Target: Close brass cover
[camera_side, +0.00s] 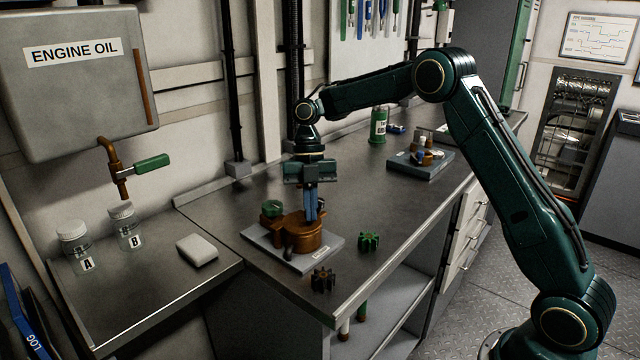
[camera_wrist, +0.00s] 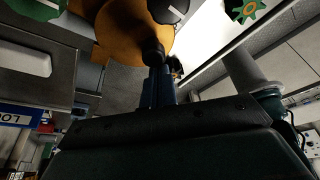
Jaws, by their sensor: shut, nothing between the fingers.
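The brass housing (camera_side: 297,238) stands on a grey plate (camera_side: 272,256) on the steel bench in the side view. It also shows as a large orange-brown shape at the top of the wrist view (camera_wrist: 122,32). My gripper (camera_side: 311,217) points straight down over the housing's right part, its blue fingers shut with nothing held. In the wrist view the fingertips (camera_wrist: 156,68) are beside a dark round knob (camera_wrist: 153,50) at the brass edge. I cannot tell whether they touch it. The fingers hide part of the brass, and I cannot tell how the cover sits.
A green gear (camera_side: 369,241) and a dark gear (camera_side: 322,279) lie on the bench near the plate. A green round part (camera_side: 271,208) is at the housing's left. Behind are a second plate with parts (camera_side: 420,163) and a green canister (camera_side: 378,126). Bench between is clear.

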